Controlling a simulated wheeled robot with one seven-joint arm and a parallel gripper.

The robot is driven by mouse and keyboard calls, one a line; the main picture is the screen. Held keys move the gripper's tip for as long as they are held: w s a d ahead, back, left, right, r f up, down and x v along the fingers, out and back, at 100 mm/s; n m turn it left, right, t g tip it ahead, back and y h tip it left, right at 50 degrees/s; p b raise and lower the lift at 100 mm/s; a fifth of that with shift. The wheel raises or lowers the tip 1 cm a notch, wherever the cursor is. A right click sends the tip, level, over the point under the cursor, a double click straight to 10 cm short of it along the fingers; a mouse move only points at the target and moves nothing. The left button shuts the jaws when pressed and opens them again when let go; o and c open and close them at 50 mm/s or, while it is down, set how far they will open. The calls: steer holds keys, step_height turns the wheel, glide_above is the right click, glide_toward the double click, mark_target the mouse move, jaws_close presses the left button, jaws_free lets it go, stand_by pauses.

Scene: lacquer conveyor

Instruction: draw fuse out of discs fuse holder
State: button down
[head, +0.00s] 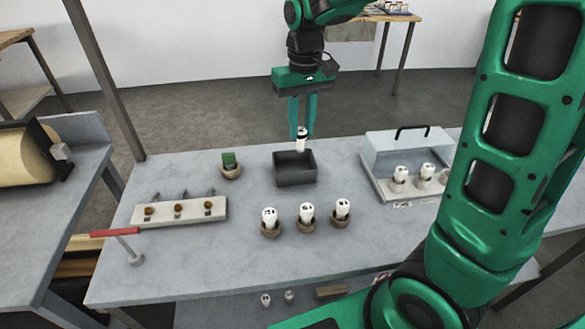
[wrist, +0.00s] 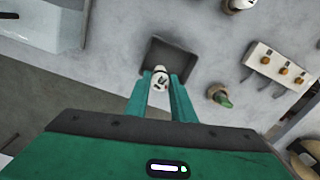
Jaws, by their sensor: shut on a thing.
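My gripper (head: 302,132) is shut on a white fuse (head: 301,143) with dark marks. It holds the fuse upright over the dark open tray (head: 295,181); the fuse is apart from any holder. In the wrist view the fuse (wrist: 160,79) sits between the fingertips in front of the tray (wrist: 150,50). Three marked white fuses stand in round brown holders at the front: left (head: 269,217), middle (head: 306,213) and right (head: 343,208). A similar brown holder (head: 231,173) at the back left has a green piece (head: 229,158) in it. The marks are too small to read, so I cannot tell which holder is discs.
A pale block (head: 180,211) with several brown knobs and a red-handled lever (head: 112,232) stand at the left. A clear-covered case (head: 398,150) with a black handle and more white fuses stands at the right. The bench (head: 200,270) is clear at the front left.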

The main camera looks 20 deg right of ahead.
steer(key=c, duration=1.4)
jaws_free()
steer(key=shift+c, duration=0.2)
step_height(320, 180, up, 11)
steer(key=shift+f, duration=0.15)
steer(key=shift+d, duration=0.15)
steer(key=s+d+f+m, duration=0.2)
steer(key=s+d+f, duration=0.2)
steer(key=s, duration=0.5)
steer(key=s+d+f+m, duration=0.2)
steer(key=s+d+f, duration=0.2)
steer(key=s+d, duration=0.3)
steer(key=s+d+f+m, duration=0.3)
steer(key=s+d, duration=0.3)
steer(key=s, duration=0.4)
steer(key=shift+s+f, duration=0.35)
steer(key=shift+f, duration=0.45)
